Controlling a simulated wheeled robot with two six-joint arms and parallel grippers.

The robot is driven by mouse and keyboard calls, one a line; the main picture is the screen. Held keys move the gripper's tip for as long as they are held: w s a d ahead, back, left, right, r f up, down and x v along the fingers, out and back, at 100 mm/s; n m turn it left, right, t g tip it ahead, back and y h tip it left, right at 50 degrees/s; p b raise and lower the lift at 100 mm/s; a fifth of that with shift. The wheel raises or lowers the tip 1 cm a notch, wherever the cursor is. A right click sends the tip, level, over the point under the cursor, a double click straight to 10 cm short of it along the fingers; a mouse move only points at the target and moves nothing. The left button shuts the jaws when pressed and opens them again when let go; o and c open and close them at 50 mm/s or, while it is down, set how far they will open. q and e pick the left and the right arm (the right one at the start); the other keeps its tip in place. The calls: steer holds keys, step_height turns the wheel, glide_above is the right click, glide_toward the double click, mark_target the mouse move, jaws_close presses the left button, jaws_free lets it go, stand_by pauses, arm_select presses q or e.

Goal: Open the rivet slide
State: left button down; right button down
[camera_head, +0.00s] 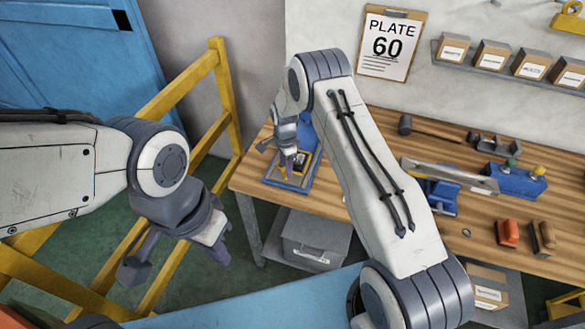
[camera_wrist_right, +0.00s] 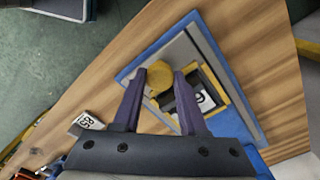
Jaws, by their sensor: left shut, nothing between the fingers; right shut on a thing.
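The rivet slide (camera_head: 272,178) is a blue-edged base with a grey top at the left end of the wooden bench. It carries a yellow-framed opening with a dark part and a numbered white label in it. A round yellow knob (camera_wrist_right: 157,72) stands at the slide. My right gripper (camera_head: 287,172) is over it; in the right wrist view its purple fingers (camera_wrist_right: 160,80) are shut on the knob, one on each side. My left gripper (camera_head: 221,254) is shut and empty, hanging left of the bench over the floor. My right gripper partly hides the slide in the head view.
A yellow rail frame (camera_head: 222,95) stands left of the bench (camera_head: 390,130). A grey bin (camera_head: 315,238) is below. A small numbered tag (camera_wrist_right: 88,121) sits near the bench edge.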

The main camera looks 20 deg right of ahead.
steer(key=shift+w+a, duration=0.1)
steer(key=shift+a, duration=0.05)
steer(key=shift+c, duration=2.2)
jaws_free()
steer(key=shift+d, duration=0.2)
steer(key=shift+r, duration=0.4)
step_height(320, 180, up, 10)
steer(key=b, duration=0.3)
steer(key=shift+f+b, duration=0.15)
steer(key=shift+b, duration=0.2)
